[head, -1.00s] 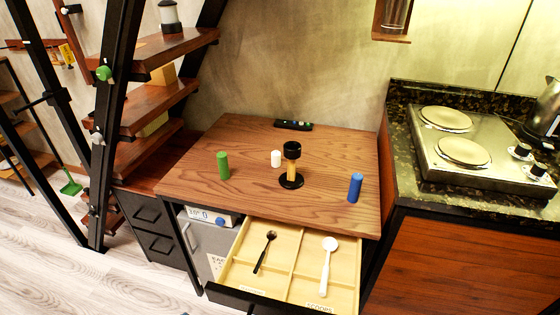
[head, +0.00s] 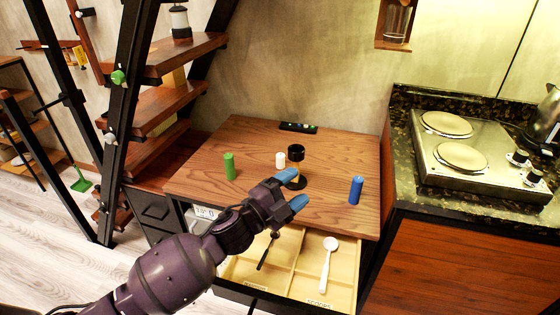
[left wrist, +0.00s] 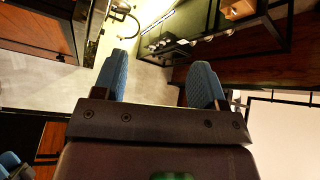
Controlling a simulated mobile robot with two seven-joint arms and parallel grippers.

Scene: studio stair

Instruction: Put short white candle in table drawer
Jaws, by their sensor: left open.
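The short white candle (head: 280,160) stands upright on the wooden table (head: 330,150), just left of a black and amber hourglass-shaped item (head: 296,160). The table drawer (head: 312,262) is pulled open below the tabletop's front edge. My left gripper (head: 294,190) is open and empty, above the front part of the table and in front of the hourglass-shaped item, partly covering its base. In the left wrist view its two blue fingers (left wrist: 160,85) are spread with nothing between them.
A green candle (head: 230,166) stands at the table's left and a blue one (head: 356,190) at its right. A dark remote-like item (head: 298,128) lies at the back. In the drawer are a white spoon (head: 327,262) and a dark spoon (head: 264,258), with dividers between.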

